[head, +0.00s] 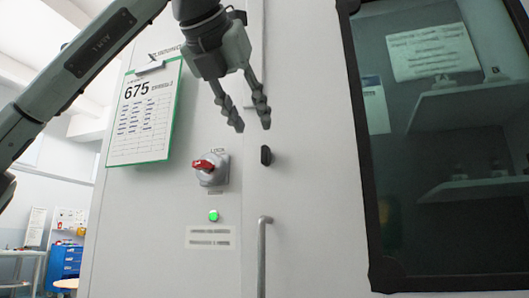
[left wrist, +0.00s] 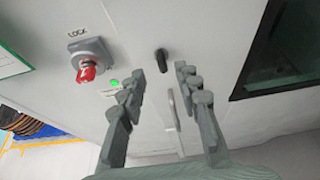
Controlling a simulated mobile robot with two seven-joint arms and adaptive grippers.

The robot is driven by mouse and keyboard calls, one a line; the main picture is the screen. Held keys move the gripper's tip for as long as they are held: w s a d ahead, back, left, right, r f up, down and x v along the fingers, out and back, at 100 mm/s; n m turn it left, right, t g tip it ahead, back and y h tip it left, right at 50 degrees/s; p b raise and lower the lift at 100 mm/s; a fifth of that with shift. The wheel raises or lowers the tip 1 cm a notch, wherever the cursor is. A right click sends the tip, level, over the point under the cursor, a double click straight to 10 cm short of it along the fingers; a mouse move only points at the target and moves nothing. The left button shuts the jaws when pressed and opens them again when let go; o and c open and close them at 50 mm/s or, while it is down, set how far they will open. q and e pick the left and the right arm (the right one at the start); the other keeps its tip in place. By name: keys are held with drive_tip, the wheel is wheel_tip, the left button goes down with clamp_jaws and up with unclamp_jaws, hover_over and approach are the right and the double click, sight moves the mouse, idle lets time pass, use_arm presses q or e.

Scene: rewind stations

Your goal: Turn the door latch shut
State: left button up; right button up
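The black door latch (head: 265,155) is a small upright oval knob on the pale cabinet door, just right of the door seam. It also shows in the left wrist view (left wrist: 161,60), standing out from the panel between and beyond my fingers. My left gripper (head: 252,126) is open and empty. In the head view its fingertips hang just above the latch and appear apart from it. A red rotary switch (head: 203,165) on a grey base sits left of the latch; its label reads LOCK in the wrist view. My right gripper is not in view.
A vertical grey door handle (head: 262,255) stands out below the latch. A lit green lamp (head: 213,216) is below the red switch. A green clipboard (head: 145,112) hangs at left. A dark framed window (head: 440,150) fills the right side.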

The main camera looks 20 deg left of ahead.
sight(263, 145)
use_arm(q)
drive_tip(key=x, duration=0.7)
drive_tip(key=shift+w+f, duration=0.15)
drive_tip(key=shift+w, duration=0.05)
clamp_jaws()
